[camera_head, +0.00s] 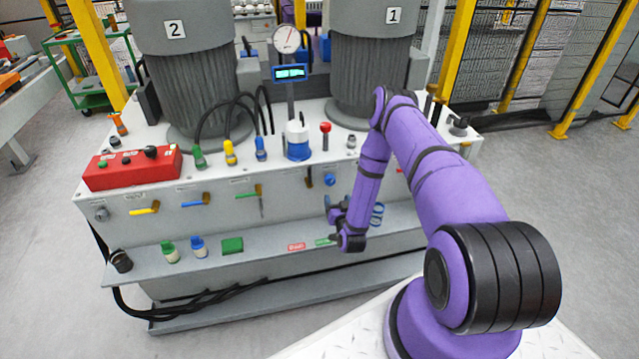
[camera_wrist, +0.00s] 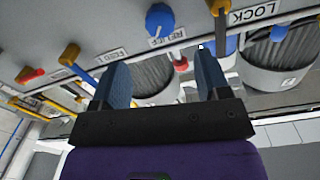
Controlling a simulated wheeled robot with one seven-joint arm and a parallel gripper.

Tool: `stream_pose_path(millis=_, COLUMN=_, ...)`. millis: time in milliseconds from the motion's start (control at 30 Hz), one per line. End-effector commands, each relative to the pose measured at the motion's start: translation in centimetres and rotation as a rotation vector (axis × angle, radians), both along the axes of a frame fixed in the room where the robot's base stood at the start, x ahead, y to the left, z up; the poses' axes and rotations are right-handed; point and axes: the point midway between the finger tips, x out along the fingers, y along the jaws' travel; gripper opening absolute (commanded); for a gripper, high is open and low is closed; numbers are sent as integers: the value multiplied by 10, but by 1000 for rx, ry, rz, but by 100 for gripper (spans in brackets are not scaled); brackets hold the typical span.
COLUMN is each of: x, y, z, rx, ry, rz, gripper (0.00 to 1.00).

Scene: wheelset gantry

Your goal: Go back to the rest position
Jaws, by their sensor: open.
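My gripper (camera_wrist: 160,82) is open in the wrist view, its two blue fingers apart with nothing between them. The front panel of the machine shows beyond the fingertips, with a blue knob (camera_wrist: 160,22) by the RELIEF label and a brown lever (camera_wrist: 221,12) by the LOCK label. In the head view my purple arm reaches over the right part of the machine and bends down in front of its panel. The gripper end hangs near the lower shelf (camera_head: 275,243), low at the front; its fingers are hard to make out there.
The grey machine carries two ribbed motors, number 2 (camera_head: 190,85) and number 1 (camera_head: 370,70), a gauge (camera_head: 286,38) and a red control box (camera_head: 132,167). Clear floor lies left and right.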

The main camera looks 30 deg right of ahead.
Motion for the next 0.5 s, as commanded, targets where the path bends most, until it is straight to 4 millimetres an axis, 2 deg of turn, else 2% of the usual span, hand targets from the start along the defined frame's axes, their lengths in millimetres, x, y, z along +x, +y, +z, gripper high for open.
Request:
stream_pose_path(millis=267, x=5, y=-1, z=5, rx=-2, ry=4, rz=7, gripper=69)
stream_pose_path(millis=367, x=19, y=-2, z=21, rx=-7, ry=22, rz=27, gripper=69)
stream_pose_path(millis=500, x=48, y=-1, z=59, rx=-17, ry=73, rz=75, gripper=69)
